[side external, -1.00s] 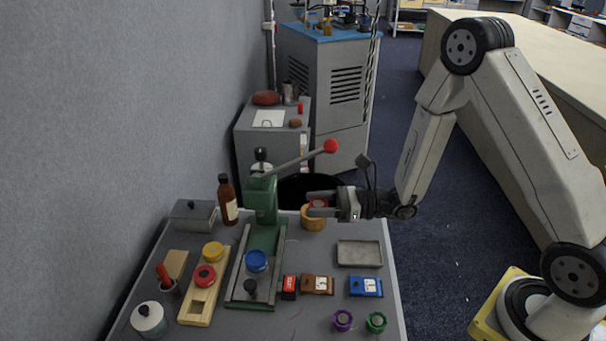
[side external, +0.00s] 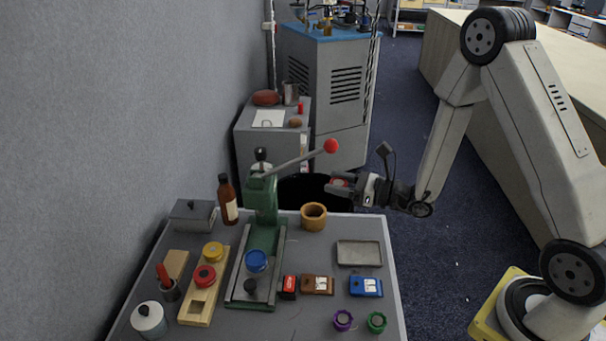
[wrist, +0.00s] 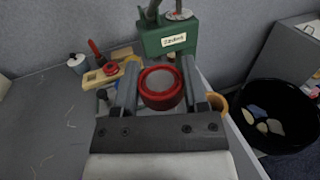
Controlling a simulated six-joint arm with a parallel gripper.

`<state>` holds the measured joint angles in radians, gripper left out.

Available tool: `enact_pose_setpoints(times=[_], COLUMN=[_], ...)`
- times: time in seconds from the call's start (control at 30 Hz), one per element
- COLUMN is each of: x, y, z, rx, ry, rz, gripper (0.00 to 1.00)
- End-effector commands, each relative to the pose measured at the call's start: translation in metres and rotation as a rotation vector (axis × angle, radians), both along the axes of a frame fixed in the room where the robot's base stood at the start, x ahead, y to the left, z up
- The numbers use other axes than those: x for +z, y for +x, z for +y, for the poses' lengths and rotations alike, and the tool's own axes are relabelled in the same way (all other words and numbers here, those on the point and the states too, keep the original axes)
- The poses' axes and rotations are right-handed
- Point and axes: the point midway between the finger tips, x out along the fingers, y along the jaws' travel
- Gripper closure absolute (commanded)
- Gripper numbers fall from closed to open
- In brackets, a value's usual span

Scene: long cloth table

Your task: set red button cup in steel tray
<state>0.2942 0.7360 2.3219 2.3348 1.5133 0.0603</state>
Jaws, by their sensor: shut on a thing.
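My gripper (side external: 342,184) is shut on the red button cup (wrist: 161,88), a round red cup with a greyish inside. The steel tray (side external: 342,261), shallow, grey and rectangular, lies at the table's right side, nearer the camera than my gripper. Nothing is seen in it. I cannot make out the tray in the wrist view.
A wooden bowl (side external: 313,222) stands behind the tray, left of my gripper. A green press (side external: 263,208) with a red-knobbed lever rises at mid-table. A blue box (side external: 366,291) and a brown box (side external: 322,291) lie in front of the tray. A black bin (wrist: 279,114) is beyond the table.

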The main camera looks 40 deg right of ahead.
Motion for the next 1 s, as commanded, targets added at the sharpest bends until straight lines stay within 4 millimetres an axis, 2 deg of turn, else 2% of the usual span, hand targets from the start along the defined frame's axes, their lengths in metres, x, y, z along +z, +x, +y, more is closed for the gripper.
enact_pose_setpoints(times=[0.27, 0.47, 0.7, 1.0], x=[-0.004, -0.010, -0.021, -0.030], y=[-0.002, -0.011, -0.033, -0.054], z=[0.030, 0.070, 0.114, 0.139], rx=[0.151, 0.366, 0.647, 0.852], ry=[0.005, 0.008, 0.008, 0.001], rz=[-0.007, -0.010, -0.008, -0.001], gripper=[1.00, 1.00, 1.00, 1.00])
